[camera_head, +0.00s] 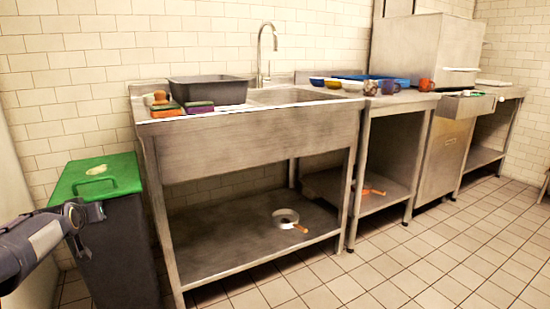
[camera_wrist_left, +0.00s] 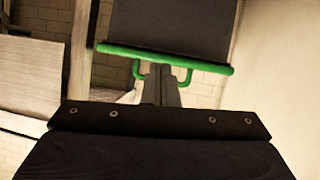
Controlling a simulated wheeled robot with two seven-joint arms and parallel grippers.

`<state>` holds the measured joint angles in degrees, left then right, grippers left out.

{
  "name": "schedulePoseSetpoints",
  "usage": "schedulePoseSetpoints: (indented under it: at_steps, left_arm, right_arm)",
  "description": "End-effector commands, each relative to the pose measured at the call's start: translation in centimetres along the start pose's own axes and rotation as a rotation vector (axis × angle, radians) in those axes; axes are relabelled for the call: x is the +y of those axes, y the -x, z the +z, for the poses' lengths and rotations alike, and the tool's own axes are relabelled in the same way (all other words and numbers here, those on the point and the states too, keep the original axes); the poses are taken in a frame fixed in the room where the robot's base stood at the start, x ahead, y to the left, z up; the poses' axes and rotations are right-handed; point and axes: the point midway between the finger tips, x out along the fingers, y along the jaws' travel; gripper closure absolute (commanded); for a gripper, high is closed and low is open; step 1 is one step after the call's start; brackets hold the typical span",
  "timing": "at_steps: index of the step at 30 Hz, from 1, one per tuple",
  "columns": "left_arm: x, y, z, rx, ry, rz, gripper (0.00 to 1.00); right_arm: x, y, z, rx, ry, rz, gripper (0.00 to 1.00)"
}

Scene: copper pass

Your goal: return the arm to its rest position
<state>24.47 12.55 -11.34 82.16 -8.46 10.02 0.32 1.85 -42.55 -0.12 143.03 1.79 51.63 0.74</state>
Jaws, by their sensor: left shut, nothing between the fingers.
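My left arm (camera_head: 35,240) comes in from the left edge in the head view, and its dark end is in front of the bin. In the left wrist view my left gripper (camera_wrist_left: 162,85) is shut and empty, its fingers together. Beyond the fingertips there, the bin's green lid edge (camera_wrist_left: 170,57) and its handle show. I cannot tell from these views how much space lies between the fingers and the bin. My right arm and right gripper are in neither view.
A dark bin (camera_head: 118,250) with a green lid (camera_head: 100,177) stands left of the steel sink table (camera_head: 250,143). A dark tub (camera_head: 208,90), sponges (camera_head: 199,107), bowls and mugs (camera_head: 390,87) sit on the counters. A pan (camera_head: 286,217) lies on the lower shelf. The tiled floor (camera_head: 400,265) in front is clear.

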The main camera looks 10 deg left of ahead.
Motion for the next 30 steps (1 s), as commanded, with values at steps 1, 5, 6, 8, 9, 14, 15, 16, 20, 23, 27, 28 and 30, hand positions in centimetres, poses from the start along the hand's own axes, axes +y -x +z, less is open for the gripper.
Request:
schedulePoseSetpoints:
  at_steps: [1,5,6,8,9,14,15,16,20,23,27,28,30]
  left_arm:
    - [2.3,3.2,0.8,-0.048,0.019,0.055,1.0]
    - [7.3,10.7,5.3,-0.205,0.038,0.189,1.0]
    - [8.6,13.0,6.8,-0.251,0.035,0.229,1.0]
    - [10.4,16.5,9.3,-0.319,0.027,0.287,1.0]
    - [11.4,18.8,11.1,-0.364,0.017,0.324,1.0]
    - [13.9,26.7,17.9,-0.519,-0.038,0.443,1.0]
    - [14.2,28.3,19.4,-0.551,-0.052,0.465,1.0]
    - [14.4,29.4,20.5,-0.573,-0.063,0.48,1.0]
    - [14.8,33.4,24.8,-0.657,-0.112,0.533,1.0]
    - [14.7,36.0,27.9,-0.714,-0.148,0.566,1.0]
    - [14.7,39.0,28.7,-0.767,-0.185,0.591,1.0]
    - [14.8,39.3,27.9,-0.767,-0.184,0.589,1.0]
    - [14.9,39.9,26.4,-0.766,-0.183,0.588,1.0]
  right_arm:
    - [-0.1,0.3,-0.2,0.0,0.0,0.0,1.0]
    - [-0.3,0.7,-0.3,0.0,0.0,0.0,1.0]
    - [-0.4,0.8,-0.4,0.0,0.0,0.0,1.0]
    - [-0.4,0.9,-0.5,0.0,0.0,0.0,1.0]
    - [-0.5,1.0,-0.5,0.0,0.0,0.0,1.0]
    - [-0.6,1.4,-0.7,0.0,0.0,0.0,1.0]
    - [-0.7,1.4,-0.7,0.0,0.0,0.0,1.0]
    - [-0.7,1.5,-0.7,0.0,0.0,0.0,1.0]
    - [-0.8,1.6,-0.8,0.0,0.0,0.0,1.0]
    - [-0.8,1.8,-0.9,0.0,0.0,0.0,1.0]
    - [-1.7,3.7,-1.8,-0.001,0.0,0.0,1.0]
    - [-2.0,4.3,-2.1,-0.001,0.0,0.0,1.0]
    - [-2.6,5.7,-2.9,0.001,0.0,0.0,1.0]
